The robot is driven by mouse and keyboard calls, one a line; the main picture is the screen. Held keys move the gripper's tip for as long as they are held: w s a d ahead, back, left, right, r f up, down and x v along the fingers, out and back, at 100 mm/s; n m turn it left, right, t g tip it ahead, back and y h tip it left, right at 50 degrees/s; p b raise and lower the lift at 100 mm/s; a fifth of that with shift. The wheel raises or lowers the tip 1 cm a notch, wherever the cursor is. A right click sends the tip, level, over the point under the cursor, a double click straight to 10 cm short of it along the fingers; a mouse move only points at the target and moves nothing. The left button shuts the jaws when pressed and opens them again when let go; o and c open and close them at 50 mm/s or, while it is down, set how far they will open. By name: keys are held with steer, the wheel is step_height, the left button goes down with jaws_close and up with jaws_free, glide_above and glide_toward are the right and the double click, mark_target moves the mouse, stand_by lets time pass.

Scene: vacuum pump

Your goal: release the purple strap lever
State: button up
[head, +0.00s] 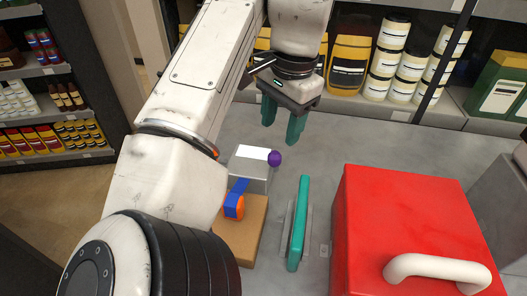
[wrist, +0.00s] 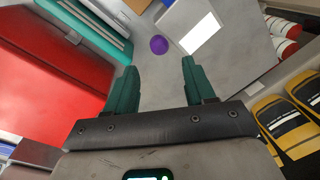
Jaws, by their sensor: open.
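A round purple knob (head: 274,159), the only purple part I see, sits at the right edge of a small grey box (head: 257,178) with a white top panel. I cannot make out a strap or lever arm on it. In the wrist view the purple knob (wrist: 158,44) shows beyond and between my fingertips, beside the white panel. My gripper (head: 282,130) has teal fingers, spread apart and empty, above and behind the box. In the wrist view my gripper (wrist: 159,68) is not touching the knob.
A tan block (head: 250,238) with an orange-and-blue part (head: 235,205) stands in front of the grey box. A teal upright panel (head: 299,225) and a large red box (head: 410,205) with a white handle stand to the right. Shelves with yellow bottles (head: 349,64) and jars lie behind.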

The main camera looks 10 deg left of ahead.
mark_target(276, 155)
steer(key=f, duration=0.6)
steer(key=a+f, duration=0.1)
steer(key=f, duration=0.3)
steer(key=shift+w+f, duration=0.1)
steer(key=shift+w, duration=0.25)
steer(key=shift+c, duration=0.4)
jaws_close()
